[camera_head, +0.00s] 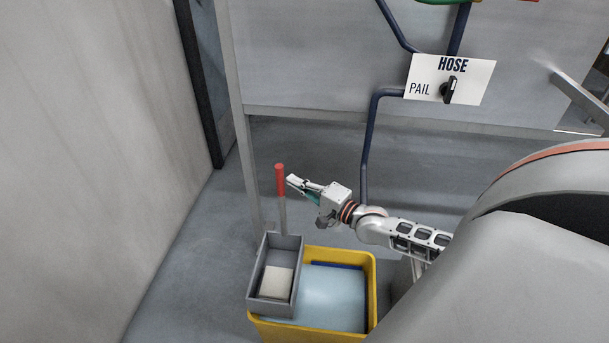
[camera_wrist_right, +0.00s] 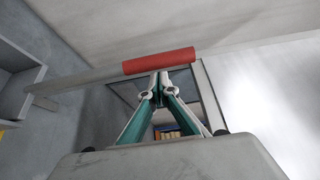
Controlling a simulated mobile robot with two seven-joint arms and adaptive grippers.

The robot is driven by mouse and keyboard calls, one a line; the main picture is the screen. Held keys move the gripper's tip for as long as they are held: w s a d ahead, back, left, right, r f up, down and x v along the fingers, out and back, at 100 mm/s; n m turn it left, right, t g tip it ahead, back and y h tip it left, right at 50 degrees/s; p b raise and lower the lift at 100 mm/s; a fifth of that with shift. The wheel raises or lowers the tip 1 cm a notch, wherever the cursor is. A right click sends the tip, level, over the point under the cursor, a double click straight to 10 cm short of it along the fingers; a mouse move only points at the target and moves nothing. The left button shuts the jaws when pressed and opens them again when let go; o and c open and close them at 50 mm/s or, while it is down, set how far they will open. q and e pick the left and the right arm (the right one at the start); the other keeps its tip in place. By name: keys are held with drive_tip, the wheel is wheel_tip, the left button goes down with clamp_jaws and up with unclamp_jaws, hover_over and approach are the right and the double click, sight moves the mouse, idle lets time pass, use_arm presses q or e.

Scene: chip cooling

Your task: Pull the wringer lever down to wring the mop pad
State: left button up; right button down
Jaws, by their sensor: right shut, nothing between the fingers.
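The wringer lever (camera_head: 280,182) stands upright in the head view, a grey rod with a red grip on top. It rises from the grey wringer box (camera_head: 300,262) on the yellow bucket (camera_head: 371,285). A pale mop pad (camera_head: 276,282) lies inside the box. My right gripper (camera_head: 291,181) is shut and empty, its tips close to the right side of the red grip. In the right wrist view the red grip (camera_wrist_right: 158,62) crosses just beyond the fingertips (camera_wrist_right: 158,78); I cannot tell whether they touch. My left gripper is not in view.
The bucket holds light-blue water (camera_head: 330,298). A white sign (camera_head: 449,79) reading HOSE and PAIL, with a black knob, is on the panel behind, by blue pipes (camera_head: 368,140). A grey wall (camera_head: 90,150) stands at left. Floor between wall and bucket is clear.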

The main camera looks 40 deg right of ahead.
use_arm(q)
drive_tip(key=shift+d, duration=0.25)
use_arm(e)
drive_tip(key=shift+w+a, duration=0.2)
drive_tip(key=shift+w, duration=0.85)
use_arm(q)
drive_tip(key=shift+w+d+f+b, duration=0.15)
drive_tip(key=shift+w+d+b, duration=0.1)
drive_tip(key=shift+b, duration=0.95)
use_arm(e)
drive_tip(key=s+a+f+n+t, duration=0.1)
drive_tip(key=s+a+f+n, duration=0.1)
drive_tip(key=s+a, duration=0.4)
drive_tip(key=s+a+f+n+t+y, duration=0.1)
drive_tip(key=s+a+f+n, duration=0.2)
drive_tip(key=s+a, duration=0.4)
drive_tip(key=shift+a+f+n, duration=0.25)
drive_tip(key=shift+a+n, duration=0.05)
drive_tip(key=shift+a, duration=0.75)
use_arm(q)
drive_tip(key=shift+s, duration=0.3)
